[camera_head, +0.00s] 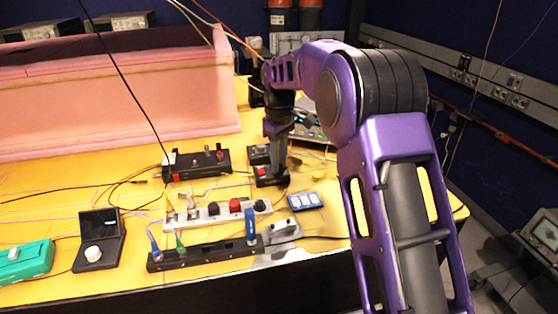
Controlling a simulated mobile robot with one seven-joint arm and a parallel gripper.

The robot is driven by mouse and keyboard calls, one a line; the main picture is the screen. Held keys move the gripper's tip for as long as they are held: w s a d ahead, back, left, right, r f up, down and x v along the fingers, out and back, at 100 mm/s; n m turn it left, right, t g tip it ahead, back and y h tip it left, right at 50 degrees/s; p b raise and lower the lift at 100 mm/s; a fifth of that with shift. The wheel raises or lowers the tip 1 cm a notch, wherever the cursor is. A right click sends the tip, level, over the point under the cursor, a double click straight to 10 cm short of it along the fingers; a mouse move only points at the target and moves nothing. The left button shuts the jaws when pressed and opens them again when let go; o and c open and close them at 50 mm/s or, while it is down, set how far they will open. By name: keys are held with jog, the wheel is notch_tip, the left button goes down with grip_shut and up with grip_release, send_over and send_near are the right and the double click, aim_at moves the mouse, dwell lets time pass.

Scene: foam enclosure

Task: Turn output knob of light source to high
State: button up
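My purple arm reaches from the right over the yellow table, and my gripper (275,165) points down at a small black box (266,178) with a red part on it. The fingers partly hide this box. I cannot tell whether they touch it or whether they are open. No label shows which device is the light source. Another black box (98,252) with a white round knob (93,254) and an upright panel stands at the front left, away from my gripper. The setting of any knob is too small to read.
A power strip (215,213) and a black strip with plugs (205,253) lie along the table front. A green box (25,262) is at the left, a black box with red parts (196,165) mid-table. A pink foam enclosure (110,100) stands behind. Loose cables cross the table.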

grip_shut()
jog(key=shift+r+m+p, duration=0.1)
jog(key=shift+m+p, duration=0.2)
jog(key=m+p, duration=0.3)
jog(key=shift+r, duration=0.1)
jog(key=m+p, duration=0.3)
jog(key=m, duration=0.3)
jog(key=shift+f+m, duration=0.2)
jog(key=shift+m, duration=0.1)
jog(key=o, duration=0.8)
grip_release()
